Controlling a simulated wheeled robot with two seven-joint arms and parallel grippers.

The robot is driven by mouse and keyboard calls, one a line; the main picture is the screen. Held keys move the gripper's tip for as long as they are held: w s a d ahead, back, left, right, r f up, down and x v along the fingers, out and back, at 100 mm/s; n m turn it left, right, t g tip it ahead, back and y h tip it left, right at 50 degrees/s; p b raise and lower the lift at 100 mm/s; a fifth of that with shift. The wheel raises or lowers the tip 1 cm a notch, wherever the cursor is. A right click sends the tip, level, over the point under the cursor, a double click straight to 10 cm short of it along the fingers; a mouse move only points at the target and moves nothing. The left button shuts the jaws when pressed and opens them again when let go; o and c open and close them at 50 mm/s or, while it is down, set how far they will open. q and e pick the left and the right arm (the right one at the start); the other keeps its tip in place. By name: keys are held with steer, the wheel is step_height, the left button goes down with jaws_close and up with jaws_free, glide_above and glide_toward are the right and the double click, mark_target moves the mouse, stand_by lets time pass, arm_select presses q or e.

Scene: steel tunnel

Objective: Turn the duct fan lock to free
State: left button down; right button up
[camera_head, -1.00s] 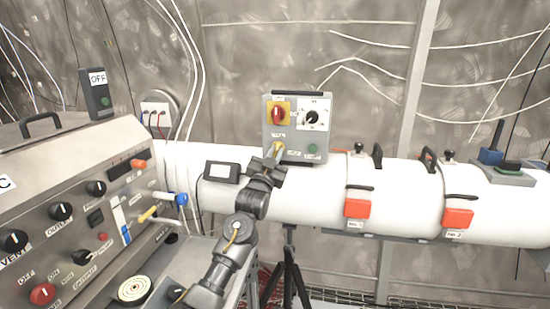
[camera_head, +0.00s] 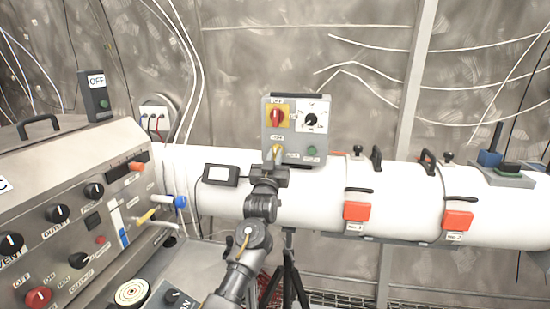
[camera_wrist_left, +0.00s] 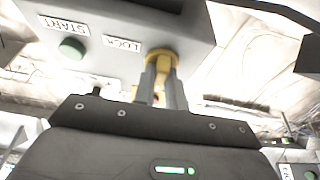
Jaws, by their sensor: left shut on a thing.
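A grey control box (camera_head: 294,155) stands on the white duct. It has a red switch on a yellow plate (camera_head: 277,116), a black dial on a white plate (camera_head: 311,118) and a green button (camera_head: 311,152). The yellow lock lever (camera_head: 277,151) is at its lower left; it also shows in the left wrist view (camera_wrist_left: 163,60), beside a LOCK label (camera_wrist_left: 123,44). My left gripper (camera_head: 273,165) is shut on this lever, and the fingers (camera_wrist_left: 161,88) flank it in the wrist view. The lever's exact setting is partly hidden by the fingers. My right gripper is not in view.
A steel panel (camera_head: 75,220) with knobs fills the left side. A small display (camera_head: 220,174) sits on the white duct (camera_head: 400,190) left of my gripper. Two red latches (camera_head: 356,211) (camera_head: 457,220) are on the duct to the right. A tripod (camera_head: 289,275) stands below.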

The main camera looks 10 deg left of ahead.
arm_select(q)
steer(key=c, duration=1.4)
jaws_free()
steer(key=shift+c, duration=0.2)
steer(key=shift+s+f, duration=0.1)
steer(key=shift+s, duration=0.15)
steer(key=p+v, duration=0.4)
steer(key=v, duration=0.6)
steer(key=shift+s+f, duration=0.1)
steer(key=shift+f, duration=0.05)
